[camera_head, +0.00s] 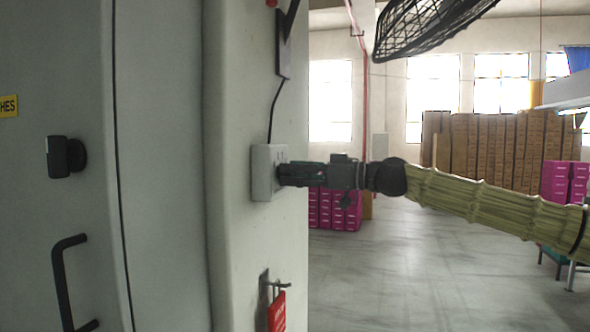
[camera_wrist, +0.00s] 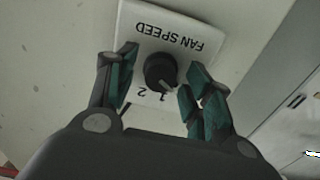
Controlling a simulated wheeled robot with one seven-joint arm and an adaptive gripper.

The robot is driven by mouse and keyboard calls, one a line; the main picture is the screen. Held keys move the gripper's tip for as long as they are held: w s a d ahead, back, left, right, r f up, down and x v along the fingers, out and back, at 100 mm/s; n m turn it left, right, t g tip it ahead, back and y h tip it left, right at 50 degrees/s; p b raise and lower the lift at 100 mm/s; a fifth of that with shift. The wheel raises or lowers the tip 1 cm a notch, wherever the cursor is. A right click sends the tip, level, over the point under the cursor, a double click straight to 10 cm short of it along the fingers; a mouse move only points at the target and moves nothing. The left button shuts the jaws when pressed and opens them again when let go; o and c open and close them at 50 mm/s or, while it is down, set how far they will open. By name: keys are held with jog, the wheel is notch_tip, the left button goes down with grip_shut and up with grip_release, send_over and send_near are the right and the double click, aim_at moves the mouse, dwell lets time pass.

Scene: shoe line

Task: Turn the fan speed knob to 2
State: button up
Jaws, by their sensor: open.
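The fan speed box (camera_head: 263,178) is a pale box on the side of a grey-white cabinet. In the wrist view its plate (camera_wrist: 150,20) reads "FAN SPEED" upside down. The black round knob (camera_wrist: 158,68) sits on it, with the digits 1 and 2 printed beside its lower edge. A pale mark on the knob's lower right rim seems to be its pointer, nearer the 1 than the 2. My gripper (camera_wrist: 163,66) is open, with one green-padded finger on each side of the knob. In the head view my gripper (camera_head: 284,173) reaches the box and hides the knob.
A black handle (camera_head: 66,280) and a latch (camera_head: 66,157) stick out of the cabinet door at left. A red tag (camera_head: 277,312) hangs on a hook below the box. A caged fan (camera_head: 425,22) is overhead. The floor (camera_head: 400,280) at right is clear.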

jog(key=c, duration=1)
jog(key=shift+m+b, duration=2.7)
jog(key=shift+m, duration=5.1)
